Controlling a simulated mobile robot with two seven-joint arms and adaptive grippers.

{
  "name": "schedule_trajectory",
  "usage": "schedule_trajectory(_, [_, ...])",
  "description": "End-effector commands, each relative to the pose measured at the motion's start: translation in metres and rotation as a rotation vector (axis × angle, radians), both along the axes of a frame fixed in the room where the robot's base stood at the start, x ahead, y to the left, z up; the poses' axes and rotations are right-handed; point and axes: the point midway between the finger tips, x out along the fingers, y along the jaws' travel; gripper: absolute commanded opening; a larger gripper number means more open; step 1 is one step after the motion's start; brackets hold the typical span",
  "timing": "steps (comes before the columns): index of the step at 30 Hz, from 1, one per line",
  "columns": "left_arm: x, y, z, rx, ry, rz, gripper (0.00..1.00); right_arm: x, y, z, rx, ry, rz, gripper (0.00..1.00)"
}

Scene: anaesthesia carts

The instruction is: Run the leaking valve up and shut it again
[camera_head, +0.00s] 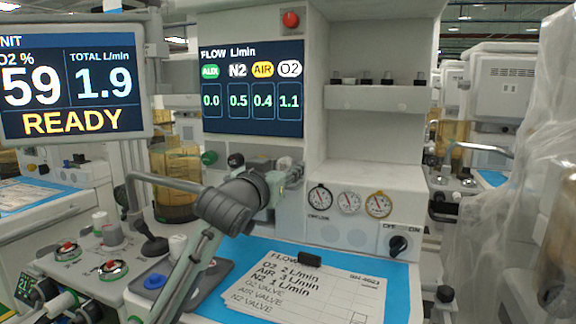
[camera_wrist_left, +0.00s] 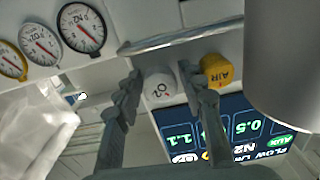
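The flow display (camera_head: 252,87) reads AUX 0.0, N2 0.5, AIR 0.4 and O2 1.1. Below it is a row of valve knobs: a green one (camera_head: 208,158), a dark one (camera_head: 236,160) and the white O2 knob (camera_head: 285,163). My left gripper (camera_head: 277,182) is in front of the row at its right end and hides part of it. In the left wrist view the white O2 knob (camera_wrist_left: 159,85) lies between the spread fingertips, with narrow gaps showing. The yellow AIR knob (camera_wrist_left: 216,70) is just outside the right finger. My right gripper is out of view.
A metal bar (camera_wrist_left: 185,36) runs close by the knobs. Three gauges (camera_head: 349,201) and an OFF/ON switch (camera_head: 397,245) are at right. A flow card (camera_head: 300,285) with a black clip lies on the blue worktop (camera_head: 397,290). Another screen (camera_head: 75,82) reads READY.

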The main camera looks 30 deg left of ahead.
Motion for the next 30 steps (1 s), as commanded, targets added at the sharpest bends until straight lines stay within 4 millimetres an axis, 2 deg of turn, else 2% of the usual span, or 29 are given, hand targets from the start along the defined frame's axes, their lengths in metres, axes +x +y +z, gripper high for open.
schedule_trajectory(6, [0.000,0.000,0.000,0.000,0.000,0.000,0.38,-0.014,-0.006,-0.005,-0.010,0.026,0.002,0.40])
schedule_trajectory(15, [0.000,0.000,0.000,0.000,0.000,0.000,0.01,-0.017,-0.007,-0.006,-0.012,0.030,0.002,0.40])
schedule_trajectory(23, [0.000,0.000,0.000,0.031,0.006,0.001,0.01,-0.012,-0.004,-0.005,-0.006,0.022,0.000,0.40])
schedule_trajectory(30, [0.000,0.001,0.001,0.156,0.035,0.000,0.01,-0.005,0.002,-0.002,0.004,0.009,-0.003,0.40])
